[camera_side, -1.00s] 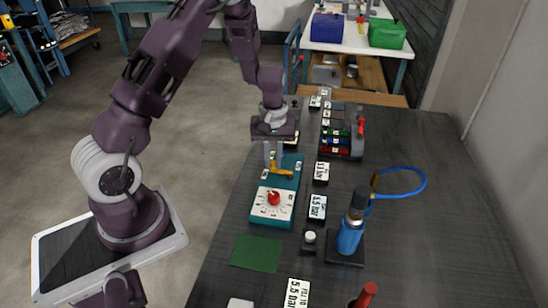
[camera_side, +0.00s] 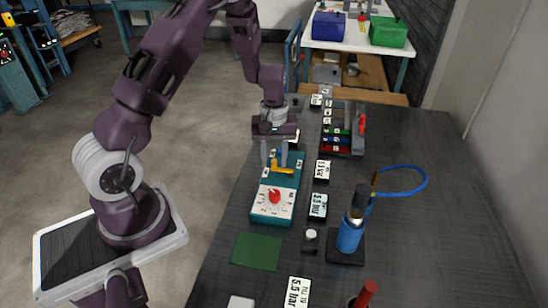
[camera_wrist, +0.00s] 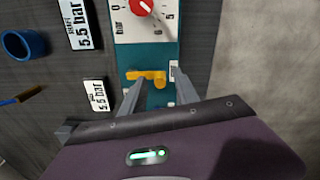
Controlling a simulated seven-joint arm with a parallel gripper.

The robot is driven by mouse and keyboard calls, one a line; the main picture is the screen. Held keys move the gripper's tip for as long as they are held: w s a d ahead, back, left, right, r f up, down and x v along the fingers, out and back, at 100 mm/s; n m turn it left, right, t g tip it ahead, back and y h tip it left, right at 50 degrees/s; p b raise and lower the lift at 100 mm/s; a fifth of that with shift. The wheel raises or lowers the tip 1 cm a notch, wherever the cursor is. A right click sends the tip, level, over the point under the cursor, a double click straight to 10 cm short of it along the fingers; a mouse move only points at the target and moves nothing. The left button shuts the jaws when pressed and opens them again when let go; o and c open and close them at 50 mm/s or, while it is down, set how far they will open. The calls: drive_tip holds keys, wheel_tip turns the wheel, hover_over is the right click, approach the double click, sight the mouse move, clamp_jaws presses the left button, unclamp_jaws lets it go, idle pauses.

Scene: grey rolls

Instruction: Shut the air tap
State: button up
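The yellow air tap (camera_side: 283,169) is on the teal panel (camera_side: 286,186), beyond the white dial with the red knob (camera_side: 274,196). Its handle lies crosswise to the panel's long side. In the wrist view the tap (camera_wrist: 147,76) shows just ahead of my fingertips, between their lines. My gripper (camera_side: 274,160) is above the far part of the panel, pointing down. I cannot tell the exact height of the fingertips over the handle.
Label cards, including a 5.5 bar one (camera_side: 318,206), stand right of the panel. A blue canister (camera_side: 349,236) with a blue hose, a green mat (camera_side: 256,251) and a rack of coloured parts (camera_side: 342,130) are nearby.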

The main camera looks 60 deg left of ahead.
sight(274, 161)
wheel_tip(274, 161, up, 7)
drive_tip(key=shift+r, duration=0.1)
idle(0.3)
drive_tip(key=s+d+r+m+t, duration=0.1)
drive_tip(key=s+d+r+m, duration=0.3)
drive_tip(key=r, duration=0.4)
drive_tip(key=s+d+r+m+t, duration=0.1)
drive_tip(key=s+d+r+t, duration=0.1)
drive_tip(key=s+d+r, duration=0.35)
drive_tip(key=s+d+r+m+t, duration=0.1)
drive_tip(key=s+d+r+m, duration=0.1)
drive_tip(key=s, duration=0.4)
drive_tip(key=s+d+r+m+t, duration=0.1)
drive_tip(key=s+d+r+m, duration=0.1)
drive_tip(key=s+r+m, duration=0.2)
drive_tip(key=shift+s+d+t, duration=0.3)
drive_tip(key=shift+s+d, duration=0.05)
drive_tip(key=shift+s, duration=0.85)
